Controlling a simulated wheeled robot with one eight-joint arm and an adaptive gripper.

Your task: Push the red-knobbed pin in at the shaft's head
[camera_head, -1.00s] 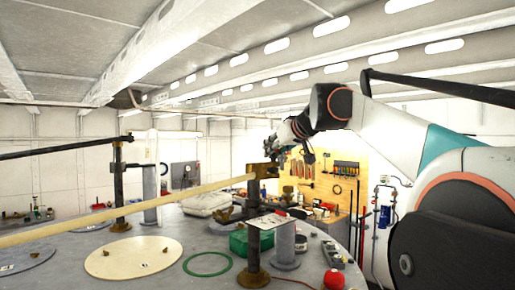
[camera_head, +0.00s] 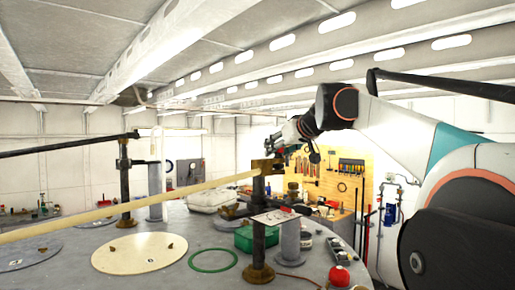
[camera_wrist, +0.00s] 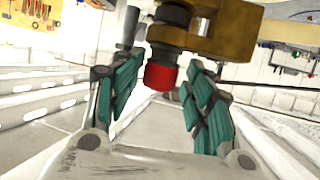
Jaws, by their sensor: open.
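The shaft (camera_head: 259,225) stands upright on the round deck in the head view, with a brass-coloured head block (camera_head: 268,167) on top and a pale beam running left from it. In the wrist view the brass block (camera_wrist: 232,28) fills the upper right. A dark pin body with a red knob (camera_wrist: 160,77) shows beside it. My gripper (camera_head: 279,143) is just above and beside the head block in the head view. In the wrist view my gripper's teal-padded fingers (camera_wrist: 158,88) are open on either side of the red knob. I cannot tell whether they touch it.
A similar dark post (camera_head: 125,185) stands at left. A grey cylinder (camera_head: 290,240), a green box (camera_head: 256,238), a green ring (camera_head: 213,261) and a cream disc (camera_head: 140,253) are on the deck. A red-topped item (camera_head: 339,276) is at the front right. A tool board (camera_head: 345,180) stands behind.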

